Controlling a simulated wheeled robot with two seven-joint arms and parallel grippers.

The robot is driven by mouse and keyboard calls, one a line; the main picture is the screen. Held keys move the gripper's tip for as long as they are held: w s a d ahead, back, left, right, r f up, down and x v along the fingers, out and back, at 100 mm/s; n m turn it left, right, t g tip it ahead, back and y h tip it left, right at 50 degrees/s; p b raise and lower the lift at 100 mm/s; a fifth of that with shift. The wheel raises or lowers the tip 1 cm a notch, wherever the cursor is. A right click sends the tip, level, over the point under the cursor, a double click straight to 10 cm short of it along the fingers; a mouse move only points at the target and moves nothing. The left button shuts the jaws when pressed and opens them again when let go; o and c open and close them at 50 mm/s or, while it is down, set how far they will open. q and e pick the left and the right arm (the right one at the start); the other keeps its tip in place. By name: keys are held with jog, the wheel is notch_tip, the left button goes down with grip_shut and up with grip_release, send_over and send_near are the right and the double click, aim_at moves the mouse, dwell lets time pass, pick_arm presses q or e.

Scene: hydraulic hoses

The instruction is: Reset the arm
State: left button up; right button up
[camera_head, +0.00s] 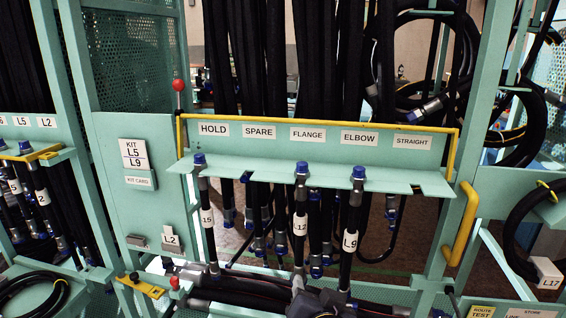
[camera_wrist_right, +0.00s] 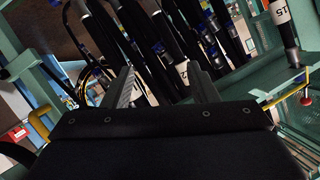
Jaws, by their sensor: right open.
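My right gripper (camera_head: 308,294) shows at the bottom of the head view, low in front of the rack and near the lower end of hose L12 (camera_head: 300,252). In the right wrist view its two fingers (camera_wrist_right: 165,86) stand apart with nothing clamped between them. Hose L12 (camera_wrist_right: 183,72) appears beyond the fingers; I cannot tell whether they touch it. L12 hangs under the FLANGE label, hose L9 (camera_head: 347,264) under ELBOW, and hose L15 (camera_head: 207,240) under HOLD, each with a blue cap. L15 also shows in the wrist view (camera_wrist_right: 288,36). My left gripper is not in view.
The green slotted rail (camera_head: 260,172) has a yellow bar (camera_head: 300,118) above it and empty slots under SPARE and STRAIGHT. A yellow handle (camera_head: 462,225) stands at right. Thick black hoses (camera_head: 230,296) lie low across the frame. Coiled hoses (camera_head: 520,130) hang at right.

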jog(key=s+d+f+n+g+y, duration=0.1)
jog(key=s+d+f+g, duration=0.1)
jog(key=s+d+g, duration=0.2)
jog(key=s+d+f+n+g+y+p, duration=0.1)
jog(key=s+d+g, duration=0.3)
jog(key=s+d, duration=0.6)
jog(key=s+f+n+y, duration=0.1)
jog(key=s, duration=0.5)
jog(key=shift+s+d+f+g, duration=0.3)
jog(key=shift+f+g, duration=0.05)
jog(key=shift+g, duration=0.05)
